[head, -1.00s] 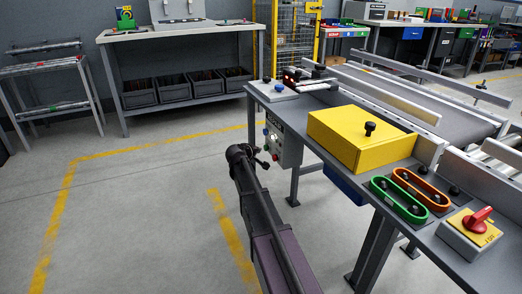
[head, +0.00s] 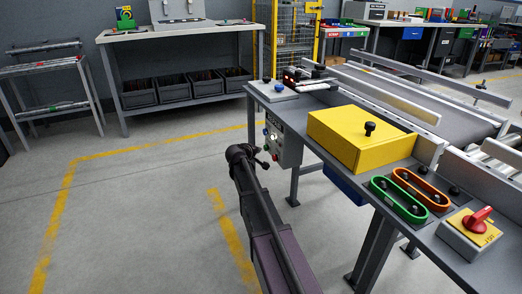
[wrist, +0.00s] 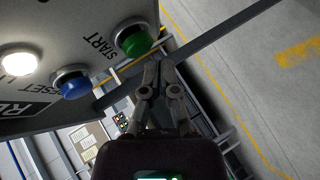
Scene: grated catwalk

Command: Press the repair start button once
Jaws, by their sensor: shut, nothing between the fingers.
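A green button (wrist: 138,42) in a metal ring, marked START, sits on a grey control panel in the wrist view. My gripper (wrist: 161,66) is shut and empty, with its fingertips just beside the green button in the picture. I cannot tell whether they touch it; a small gap seems to show. My gripper (head: 262,163) shows there small and dark, just left of the box.
On the same panel are a blue button (wrist: 72,83) marked RESET and a lit white button (wrist: 16,61). The bench carries a yellow box (head: 350,140) and a red rotary switch (head: 477,220). The floor left of the bench is clear.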

